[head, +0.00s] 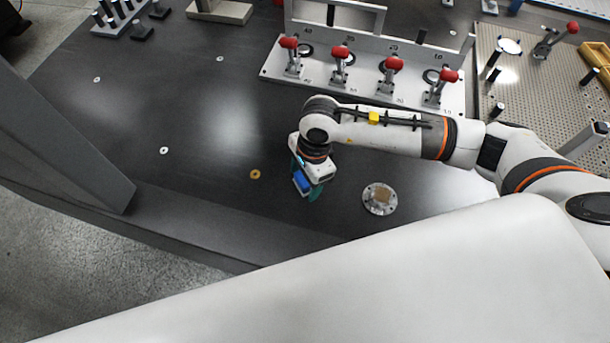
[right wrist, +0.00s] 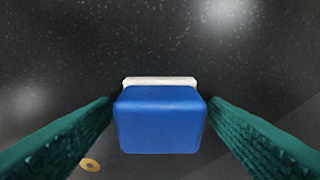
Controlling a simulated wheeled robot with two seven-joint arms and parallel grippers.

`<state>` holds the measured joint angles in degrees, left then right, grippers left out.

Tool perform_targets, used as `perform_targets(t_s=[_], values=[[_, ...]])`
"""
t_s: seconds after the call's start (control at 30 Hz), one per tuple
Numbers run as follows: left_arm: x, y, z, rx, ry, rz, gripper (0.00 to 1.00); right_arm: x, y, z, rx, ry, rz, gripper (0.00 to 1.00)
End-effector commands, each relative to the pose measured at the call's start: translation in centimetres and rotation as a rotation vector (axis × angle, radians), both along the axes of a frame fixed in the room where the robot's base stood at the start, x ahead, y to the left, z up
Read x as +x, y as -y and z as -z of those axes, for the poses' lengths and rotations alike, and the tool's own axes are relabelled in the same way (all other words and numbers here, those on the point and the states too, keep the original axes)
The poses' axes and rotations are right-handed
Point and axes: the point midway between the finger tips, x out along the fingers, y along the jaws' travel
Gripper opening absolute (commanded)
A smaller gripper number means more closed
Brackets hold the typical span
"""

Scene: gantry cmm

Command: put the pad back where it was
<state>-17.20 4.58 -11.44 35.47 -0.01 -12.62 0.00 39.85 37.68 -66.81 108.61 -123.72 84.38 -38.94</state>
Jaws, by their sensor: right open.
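The pad, a blue block on a thin white layer, shows in the head view (head: 301,181) on or just above the dark table, left of the metal flange. In the right wrist view the pad (right wrist: 160,120) lies between the two green fingers. My right gripper (head: 307,189) points down around the pad, its fingers open. In the right wrist view there is a gap between each finger of the gripper (right wrist: 160,102) and the pad's sides. The head view shows the pad partly hidden by the gripper. My left gripper is not in view.
A round metal flange (head: 380,210) with a tan square on it lies right of the gripper. A brass ring (head: 255,174) lies to the left. A fixture plate with red-knobbed clamps (head: 341,54) stands behind. A dark slanted column (head: 65,145) rises at left.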

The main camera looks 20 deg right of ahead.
Motion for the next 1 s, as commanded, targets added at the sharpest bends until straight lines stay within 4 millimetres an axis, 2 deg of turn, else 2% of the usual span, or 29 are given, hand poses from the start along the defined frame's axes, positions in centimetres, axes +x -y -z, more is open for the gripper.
perform_targets(t_s=[0.17,0.4,0.6,0.77,1.0], values=[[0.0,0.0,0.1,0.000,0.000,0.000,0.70,0.2,0.3,-2.5,0.001,0.005,-0.002,0.68],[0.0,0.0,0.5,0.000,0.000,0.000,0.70,0.3,1.2,-7.8,0.000,0.006,-0.001,0.68],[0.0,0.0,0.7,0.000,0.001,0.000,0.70,0.4,1.6,-10.8,0.001,0.003,0.000,0.68],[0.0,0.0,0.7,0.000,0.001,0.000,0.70,0.3,1.8,-11.9,0.001,0.000,-0.001,0.68],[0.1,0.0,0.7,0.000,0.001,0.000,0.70,0.3,1.8,-12.0,0.000,0.000,0.000,0.68]])
